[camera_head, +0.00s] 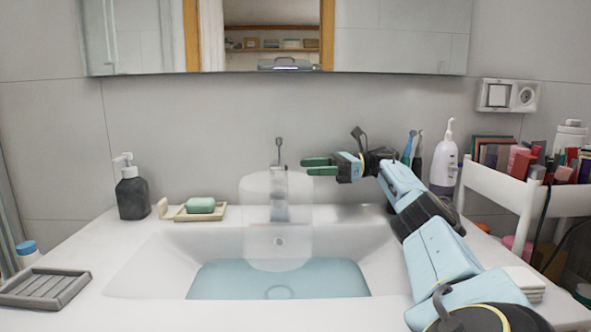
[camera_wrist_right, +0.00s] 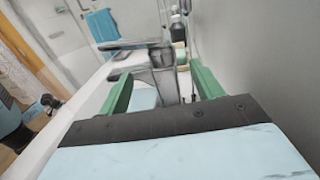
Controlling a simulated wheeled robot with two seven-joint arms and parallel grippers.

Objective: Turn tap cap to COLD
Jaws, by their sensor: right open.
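The tap (camera_head: 279,185) stands at the back of the sink, with a thin lever cap (camera_head: 279,146) upright on top. A pale, see-through shape surrounds the tap and reaches down into the basin. My right gripper (camera_head: 319,166) is just right of the tap, its green fingers open and pointing left toward it, apart from it in the head view. In the right wrist view, the grey tap (camera_wrist_right: 166,78) shows between the open fingers of my right gripper (camera_wrist_right: 160,82); contact cannot be told. My left gripper is not in view.
The sink (camera_head: 130,284) holds bluish water. A black soap dispenser (camera_head: 132,196) and a green soap (camera_head: 201,205) on a dish stand left. A white pump bottle (camera_head: 444,165) and a loaded white cart (camera_head: 500,190) are right. The wall is close behind the tap.

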